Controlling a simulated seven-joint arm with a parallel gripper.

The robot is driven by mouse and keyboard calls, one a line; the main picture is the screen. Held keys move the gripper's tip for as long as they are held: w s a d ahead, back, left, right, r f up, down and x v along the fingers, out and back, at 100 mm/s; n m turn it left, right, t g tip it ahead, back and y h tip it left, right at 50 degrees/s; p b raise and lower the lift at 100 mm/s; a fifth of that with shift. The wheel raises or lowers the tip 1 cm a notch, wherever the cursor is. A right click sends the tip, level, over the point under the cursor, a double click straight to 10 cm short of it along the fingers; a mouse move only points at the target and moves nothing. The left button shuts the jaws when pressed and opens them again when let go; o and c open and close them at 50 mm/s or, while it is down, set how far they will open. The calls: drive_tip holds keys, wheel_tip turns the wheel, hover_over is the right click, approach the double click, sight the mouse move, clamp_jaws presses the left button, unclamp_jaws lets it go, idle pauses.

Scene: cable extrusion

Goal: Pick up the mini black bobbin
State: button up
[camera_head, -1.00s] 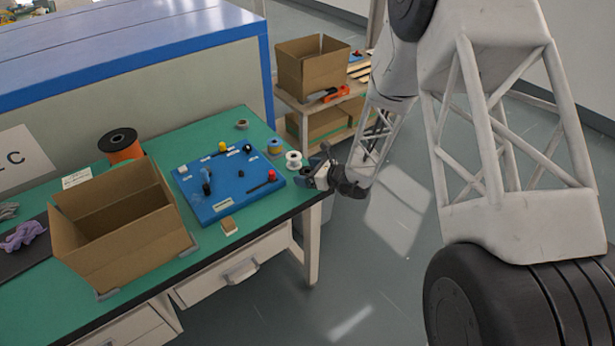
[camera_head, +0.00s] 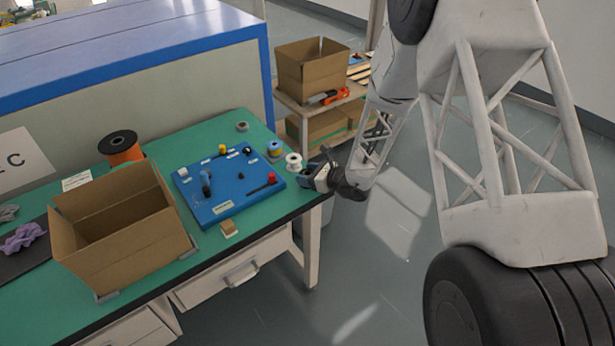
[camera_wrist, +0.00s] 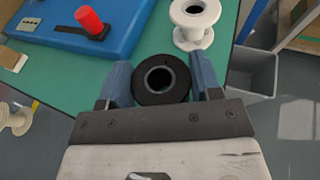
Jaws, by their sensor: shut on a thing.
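The mini black bobbin (camera_wrist: 161,79) shows in the wrist view as a dark ring with a round hole, between the two blue fingers of my gripper (camera_wrist: 162,84). My gripper is shut on it. In the head view my gripper (camera_head: 312,176) is at the right front corner of the green table, just right of the white bobbin. The black bobbin cannot be made out clearly there. In the wrist view I cannot tell whether the bobbin touches the table.
A white bobbin (camera_wrist: 195,20) stands close ahead of my gripper. The blue board (camera_head: 222,208) with small parts lies to the left. An open cardboard box (camera_head: 190,243) stands farther left, with an orange spool (camera_head: 121,150) behind it. A grey bin (camera_wrist: 255,70) stands below the table edge.

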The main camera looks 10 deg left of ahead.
drive_tip(key=shift+r, duration=0.2)
drive_tip(key=shift+r, duration=0.8)
drive_tip(key=shift+s+r, duration=0.1)
drive_tip(key=shift+r, duration=0.8)
drive_tip(key=s+d, duration=0.3)
drive_tip(key=s, duration=0.4)
drive_tip(key=s+d+r, duration=0.1)
drive_tip(key=s+d, duration=0.2)
drive_tip(key=s, duration=0.4)
drive_tip(key=shift+s, duration=0.35)
drive_tip(key=shift+w+r, duration=0.1)
drive_tip(key=shift+w, duration=0.05)
